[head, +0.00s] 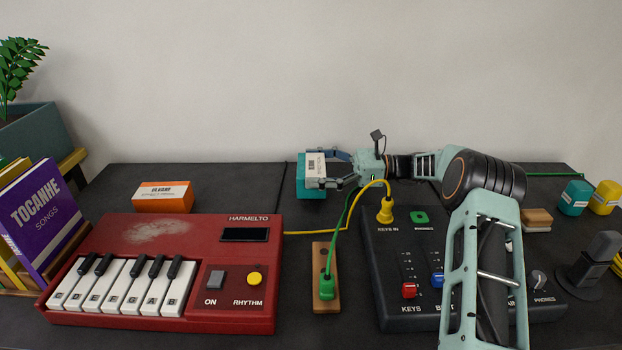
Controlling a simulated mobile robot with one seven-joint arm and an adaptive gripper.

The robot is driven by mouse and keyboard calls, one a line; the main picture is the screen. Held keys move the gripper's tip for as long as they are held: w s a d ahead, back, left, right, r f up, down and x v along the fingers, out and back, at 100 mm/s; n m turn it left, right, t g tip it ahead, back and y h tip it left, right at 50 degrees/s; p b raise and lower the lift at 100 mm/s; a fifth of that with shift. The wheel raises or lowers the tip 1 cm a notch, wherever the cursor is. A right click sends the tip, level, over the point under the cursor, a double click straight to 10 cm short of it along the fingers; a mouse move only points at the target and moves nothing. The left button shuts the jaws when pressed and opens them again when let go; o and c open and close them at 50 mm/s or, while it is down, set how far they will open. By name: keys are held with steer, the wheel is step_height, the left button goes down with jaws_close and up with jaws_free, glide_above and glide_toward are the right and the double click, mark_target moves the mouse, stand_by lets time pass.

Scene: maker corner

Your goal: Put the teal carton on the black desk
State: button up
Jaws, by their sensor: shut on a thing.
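The teal carton (303,186) is a small box with a white label, in the head view near the back of the black desk. My gripper (335,170) reaches it from the right and is shut on it, with fingers on its near and far sides. The black desk (240,185) runs across the whole view, with bare surface around the carton. I cannot tell whether the carton's underside touches the desk or is a little above it.
An orange carton (163,197) lies behind the red keyboard (165,270). A wooden block (322,250) with a green plug stands in front of my gripper, beside a dark mixer (395,290) with a yellow cable. Teal (574,198) and yellow containers stand at right. Books (45,215) stand left.

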steer(key=shift+f, duration=1.2)
steer(key=shift+f, duration=0.15)
steer(key=o, duration=1.2)
steer(key=shift+c, duration=0.2)
steer(key=shift+d, duration=0.1)
steer(key=d+p, duration=0.2)
steer(key=d, duration=0.9)
steer(key=shift+d, duration=0.35)
